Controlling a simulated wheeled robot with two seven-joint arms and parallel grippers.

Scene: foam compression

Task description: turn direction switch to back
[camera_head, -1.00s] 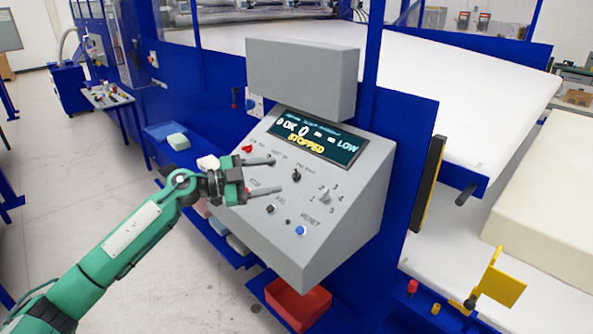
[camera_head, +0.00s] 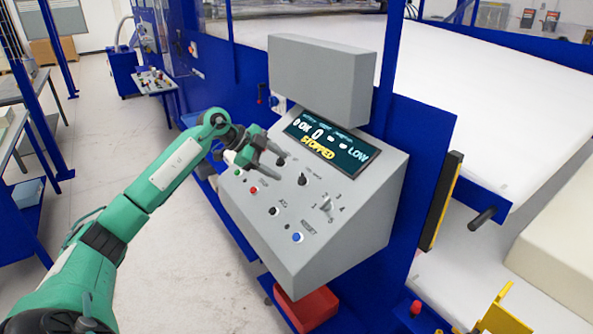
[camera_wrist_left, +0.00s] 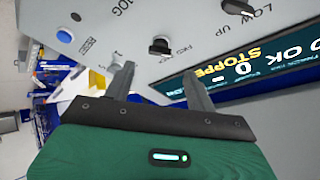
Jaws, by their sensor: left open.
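A sloped grey control panel (camera_head: 345,230) carries several knobs and buttons under a display that reads STOPPED. A black knob (camera_head: 303,179) sits below the display and a second black knob (camera_head: 274,211) sits lower left. A grey pointer knob (camera_head: 327,205) is ringed by numbers.
A grey box (camera_head: 322,75) overhangs behind the display. A blue button (camera_head: 297,237), a red button (camera_head: 254,190) and a green button (camera_head: 237,172) are on the panel. A red bin (camera_head: 305,308) stands below it.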

